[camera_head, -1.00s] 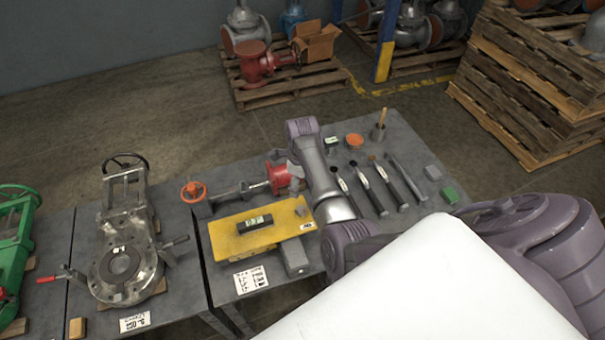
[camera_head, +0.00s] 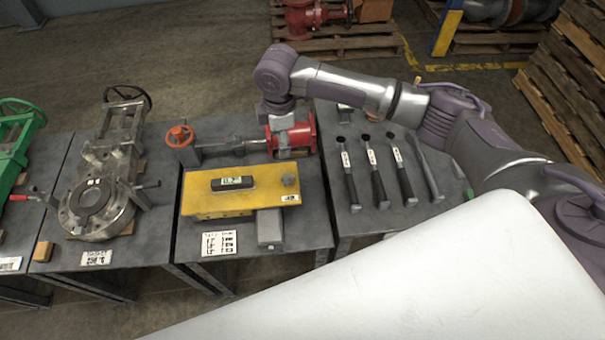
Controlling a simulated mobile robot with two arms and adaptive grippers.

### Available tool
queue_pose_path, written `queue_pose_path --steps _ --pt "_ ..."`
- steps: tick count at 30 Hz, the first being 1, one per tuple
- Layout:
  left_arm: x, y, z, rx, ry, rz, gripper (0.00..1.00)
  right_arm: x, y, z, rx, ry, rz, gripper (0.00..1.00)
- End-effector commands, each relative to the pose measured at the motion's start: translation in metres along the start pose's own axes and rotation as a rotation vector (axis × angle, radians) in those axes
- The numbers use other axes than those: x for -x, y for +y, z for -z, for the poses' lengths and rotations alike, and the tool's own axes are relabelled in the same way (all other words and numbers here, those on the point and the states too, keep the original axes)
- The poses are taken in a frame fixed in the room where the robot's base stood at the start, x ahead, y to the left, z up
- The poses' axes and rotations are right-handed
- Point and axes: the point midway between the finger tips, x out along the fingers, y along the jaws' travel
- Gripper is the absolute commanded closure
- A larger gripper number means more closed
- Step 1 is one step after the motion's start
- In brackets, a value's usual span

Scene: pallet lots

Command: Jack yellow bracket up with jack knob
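The yellow bracket (camera_head: 208,205) lies on the middle grey table, with a black spirit level (camera_head: 232,183) on top. A grey metal block (camera_head: 270,229) is at the bracket's front right. My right arm reaches in from the right, and its wrist points down behind the bracket, over the red flanged part. My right gripper (camera_head: 277,112) shows only as a small grey piece there; its fingers cannot be made out. It is apart from the knob. My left gripper is not in view.
Behind the bracket lies a valve with an orange handwheel (camera_head: 180,136) and red flanges (camera_head: 305,135). Several hand tools (camera_head: 378,172) lie on the right table. A metal gate valve (camera_head: 92,205) stands on the left table. A white surface fills the front right.

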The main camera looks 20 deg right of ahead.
Motion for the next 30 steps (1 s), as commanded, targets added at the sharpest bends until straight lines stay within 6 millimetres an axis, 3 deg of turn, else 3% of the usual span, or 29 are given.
queue_pose_path --steps 3,8,21,30 --pt "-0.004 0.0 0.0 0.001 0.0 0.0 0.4 -0.011 -0.013 -0.005 0.13 -0.018 0.037 0.35" --pt "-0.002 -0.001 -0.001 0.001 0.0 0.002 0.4 -0.023 -0.017 -0.006 0.161 -0.02 0.049 0.35" --pt "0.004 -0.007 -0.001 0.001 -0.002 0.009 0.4 -0.111 -0.021 -0.008 0.155 -0.022 0.049 0.35" --pt "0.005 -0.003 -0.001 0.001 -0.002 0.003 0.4 -0.146 -0.022 -0.009 0.156 -0.021 0.046 0.35"
